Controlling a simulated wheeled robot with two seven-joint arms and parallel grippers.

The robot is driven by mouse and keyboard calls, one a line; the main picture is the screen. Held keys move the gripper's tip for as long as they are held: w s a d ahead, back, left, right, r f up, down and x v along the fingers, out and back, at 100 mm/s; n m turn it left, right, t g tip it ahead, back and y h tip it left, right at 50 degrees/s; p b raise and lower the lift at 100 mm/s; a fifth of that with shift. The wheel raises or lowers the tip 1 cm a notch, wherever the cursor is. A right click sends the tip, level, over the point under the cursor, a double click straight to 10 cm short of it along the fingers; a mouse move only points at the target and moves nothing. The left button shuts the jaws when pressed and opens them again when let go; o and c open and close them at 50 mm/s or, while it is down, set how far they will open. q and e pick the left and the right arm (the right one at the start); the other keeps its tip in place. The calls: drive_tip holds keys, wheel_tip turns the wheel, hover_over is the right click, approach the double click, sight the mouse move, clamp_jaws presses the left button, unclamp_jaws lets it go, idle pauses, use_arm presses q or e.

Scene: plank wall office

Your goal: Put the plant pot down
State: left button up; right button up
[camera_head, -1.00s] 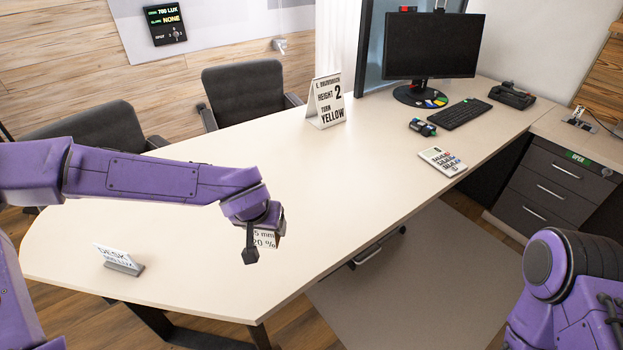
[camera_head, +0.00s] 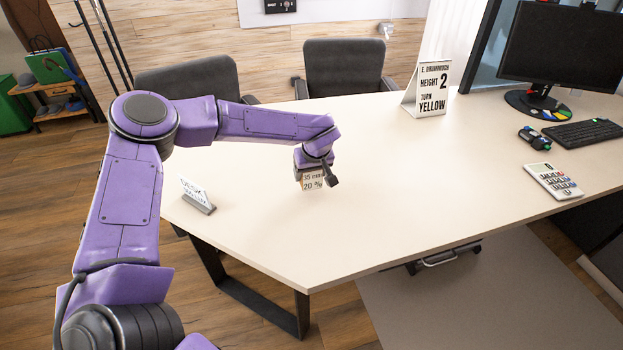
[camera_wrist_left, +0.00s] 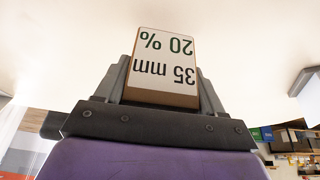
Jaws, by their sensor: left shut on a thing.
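My left gripper (camera_head: 314,170) is over the desk (camera_head: 400,220), fingers pointing down. It is shut on a small labelled block (camera_head: 312,183) with a white face reading "35 mm 20 %". In the left wrist view the block (camera_wrist_left: 165,62) shows tan edges between the two dark fingers, its lettering upside down. No plant shows on it, and I cannot tell whether it is the plant pot. Whether its underside touches the desk is unclear. My right gripper is not in view.
A "DESK" sign (camera_head: 198,196) stands to the left, near the desk edge. A calculator (camera_head: 553,181), keyboard (camera_head: 582,133) and monitor (camera_head: 560,50) are on the right. The middle of the desk is clear.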

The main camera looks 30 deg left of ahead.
sight(310, 181)
use_arm(q)
drive_tip(key=shift+w+a+f, duration=0.15)
drive_tip(key=shift+w+f, duration=0.1)
drive_tip(key=shift+f, duration=0.05)
drive_tip(key=shift+w+a+f, duration=0.1)
drive_tip(key=shift+f, duration=1.55)
drive_tip(key=o, duration=1.3)
drive_tip(key=shift+f, duration=0.15)
drive_tip(key=v, duration=1.2)
drive_tip(key=shift+r, duration=0.3)
